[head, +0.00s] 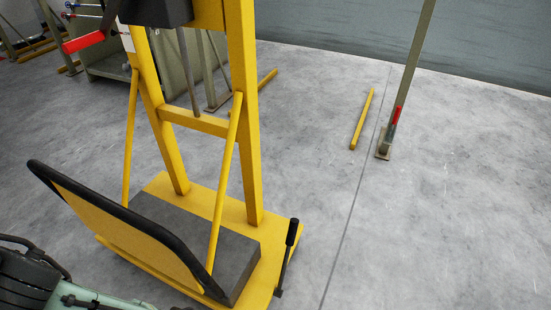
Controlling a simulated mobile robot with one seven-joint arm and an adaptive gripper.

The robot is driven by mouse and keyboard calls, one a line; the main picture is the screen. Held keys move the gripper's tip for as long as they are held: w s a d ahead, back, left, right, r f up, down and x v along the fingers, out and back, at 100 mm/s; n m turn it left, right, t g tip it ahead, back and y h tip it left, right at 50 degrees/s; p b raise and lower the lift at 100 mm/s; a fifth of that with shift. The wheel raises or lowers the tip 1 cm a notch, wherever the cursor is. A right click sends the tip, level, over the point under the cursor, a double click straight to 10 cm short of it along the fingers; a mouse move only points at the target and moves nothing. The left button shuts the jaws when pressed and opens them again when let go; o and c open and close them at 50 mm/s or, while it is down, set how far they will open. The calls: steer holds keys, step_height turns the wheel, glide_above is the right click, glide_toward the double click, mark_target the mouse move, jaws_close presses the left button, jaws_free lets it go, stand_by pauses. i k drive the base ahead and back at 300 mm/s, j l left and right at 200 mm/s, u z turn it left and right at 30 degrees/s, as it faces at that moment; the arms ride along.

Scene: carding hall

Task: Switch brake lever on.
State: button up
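The brake lever (286,257) is a thin dark rod with a thick black grip. It stands at the right front corner of a yellow wheeled-looking frame's base (262,286), nearly upright and leaning slightly right at the top. Its lower end is beside the base's right edge. I cannot tell from its angle whether it is on or off. My gripper's fingers do not show. Dark grey-green parts with black cables at the bottom left look like part of my arm, well left of the lever.
The yellow frame has two uprights (244,110), a dark grey block (235,262) and a black-rimmed tilted panel (120,232). A greenish post (408,80) stands at the right. A yellow bar (362,119) lies on the floor. Grey floor right of the lever is clear.

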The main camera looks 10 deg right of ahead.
mark_target(293, 228)
steer(key=l+z, duration=0.1)
steer(key=l, duration=0.85)
steer(key=i+l+z, duration=0.1)
steer(key=l, duration=0.8)
steer(key=i+l, duration=0.1)
steer(key=l, duration=0.8)
steer(key=i+j, duration=0.1)
steer(key=j, duration=0.55)
steer(key=i+z, duration=0.05)
steer(key=i, duration=0.05)
